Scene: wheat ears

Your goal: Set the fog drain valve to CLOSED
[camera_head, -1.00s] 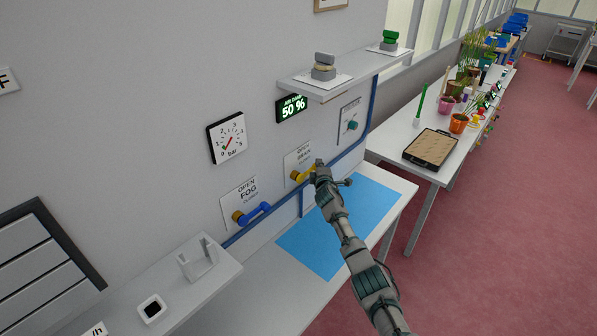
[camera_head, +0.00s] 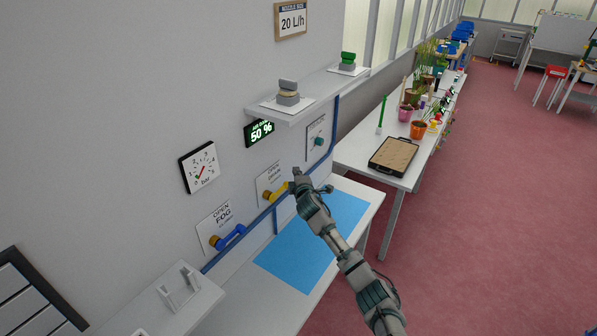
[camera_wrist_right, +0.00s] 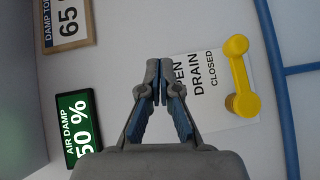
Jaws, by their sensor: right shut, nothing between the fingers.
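The yellow drain valve lever (camera_head: 275,193) is on the wall plate marked OPEN, DRAIN and CLOSED (camera_head: 265,180). In the wrist view the lever (camera_wrist_right: 240,80) runs along the plate's lettering, pointing to the right of the words as they read, between neither word's direction fully. My right gripper (camera_head: 297,175) is by the lever's free end in the head view. In the wrist view my right gripper (camera_wrist_right: 160,68) is shut and empty, over the OPEN side of the plate and apart from the lever. My left gripper is not in view.
A blue-handled fog valve (camera_head: 230,237) is left of the drain valve. A blue pipe (camera_head: 262,215) runs along the wall below. A shelf (camera_head: 310,100) juts out above. A bench with a blue mat (camera_head: 310,250) lies below my right arm.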

